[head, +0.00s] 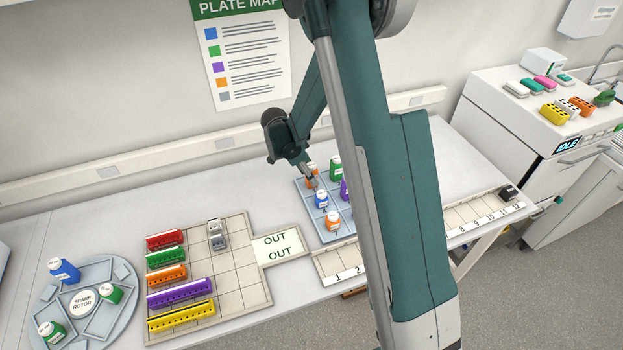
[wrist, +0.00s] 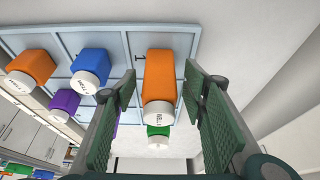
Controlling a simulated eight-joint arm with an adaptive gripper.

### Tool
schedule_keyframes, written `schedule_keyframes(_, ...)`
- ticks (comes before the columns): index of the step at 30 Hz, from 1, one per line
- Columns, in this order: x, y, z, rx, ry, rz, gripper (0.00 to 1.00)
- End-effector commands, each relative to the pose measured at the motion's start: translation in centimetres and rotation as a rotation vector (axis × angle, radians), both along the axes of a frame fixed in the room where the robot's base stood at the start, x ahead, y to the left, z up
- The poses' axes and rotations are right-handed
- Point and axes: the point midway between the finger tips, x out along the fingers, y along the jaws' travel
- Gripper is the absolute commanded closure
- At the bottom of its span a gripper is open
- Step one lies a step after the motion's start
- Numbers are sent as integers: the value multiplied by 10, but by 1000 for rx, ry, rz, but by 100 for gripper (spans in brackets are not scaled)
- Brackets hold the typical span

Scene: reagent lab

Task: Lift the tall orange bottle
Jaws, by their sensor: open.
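The tall orange bottle (wrist: 159,75) with a white cap stands in the blue-grey tray (wrist: 120,40). In the wrist view it lies between the two green finger pads of my gripper (wrist: 160,88), with a visible gap on each side. My gripper is open and holds nothing. In the head view the gripper (head: 309,177) is down at the tray's back left corner, and the orange bottle (head: 312,168) is partly hidden by it.
Near it in the tray are a blue bottle (wrist: 90,68), a shorter orange bottle (wrist: 32,65), a purple bottle (wrist: 65,102) and a green bottle (wrist: 158,131). A rack board (head: 235,290) and a spare rotor (head: 83,300) occupy the bench's left. My arm hides part of the tray.

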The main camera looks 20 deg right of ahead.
Motion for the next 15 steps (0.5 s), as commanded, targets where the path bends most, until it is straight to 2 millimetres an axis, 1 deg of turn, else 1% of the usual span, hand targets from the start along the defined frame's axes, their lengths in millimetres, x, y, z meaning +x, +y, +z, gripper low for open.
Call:
schedule_keyframes(3,0,-4,-10,0,0,-1,57)
schedule_keyframes(6,0,-7,-15,0,0,-1,57)
schedule_keyframes(15,-1,-8,-18,0,0,0,57)
